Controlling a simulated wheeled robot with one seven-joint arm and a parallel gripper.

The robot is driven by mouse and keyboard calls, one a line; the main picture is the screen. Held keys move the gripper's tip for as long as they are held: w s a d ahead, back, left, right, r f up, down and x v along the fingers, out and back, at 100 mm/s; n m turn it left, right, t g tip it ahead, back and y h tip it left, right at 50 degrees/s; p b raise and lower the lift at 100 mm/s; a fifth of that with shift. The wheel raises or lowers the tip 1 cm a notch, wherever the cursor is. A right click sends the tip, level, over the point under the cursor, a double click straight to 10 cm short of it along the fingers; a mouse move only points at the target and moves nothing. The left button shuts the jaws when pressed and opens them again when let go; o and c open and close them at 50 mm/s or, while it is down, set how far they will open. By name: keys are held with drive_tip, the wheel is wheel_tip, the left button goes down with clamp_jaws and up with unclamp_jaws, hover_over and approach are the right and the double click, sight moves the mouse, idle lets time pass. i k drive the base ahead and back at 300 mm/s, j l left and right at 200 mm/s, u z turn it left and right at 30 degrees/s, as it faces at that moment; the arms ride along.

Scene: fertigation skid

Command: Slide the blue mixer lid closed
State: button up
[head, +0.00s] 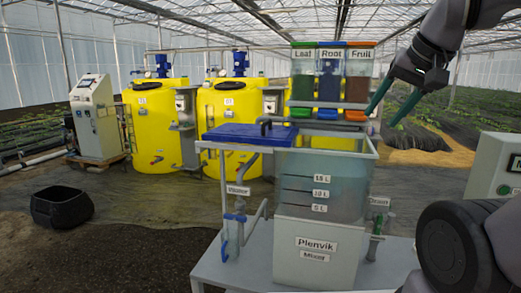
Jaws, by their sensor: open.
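The blue lid (245,134) lies flat to the left of the clear mixer tank (345,190), on a pale frame level with the rim. The lid's right end reaches the tank's left edge, and most of the tank top is uncovered. A dark grey bar (300,121) runs just above the lid's right part; I cannot tell whether it is fixed to the lid. My gripper (381,119) is at the upper right, its two teal fingers spread apart and empty. It appears right of the lid, near the tank's right rim in the picture.
Dispensers labelled Leaf (302,80), Root (329,80) and Fruit (358,85) stand above and behind the tank. A grey valve pipe (375,235) is at the tank's right. Yellow tanks (158,120) and a black bin (62,207) stand farther off. A control box (490,165) is at right.

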sight(266, 135)
drive_tip(key=i+j, duration=0.2)
drive_tip(key=j, duration=0.2)
drive_tip(key=i+j, duration=0.25)
drive_tip(key=j, duration=0.15)
drive_tip(key=i+j+z, duration=0.1)
drive_tip(key=j, duration=0.25)
drive_tip(key=i+j, duration=0.3)
drive_tip(key=j, duration=0.15)
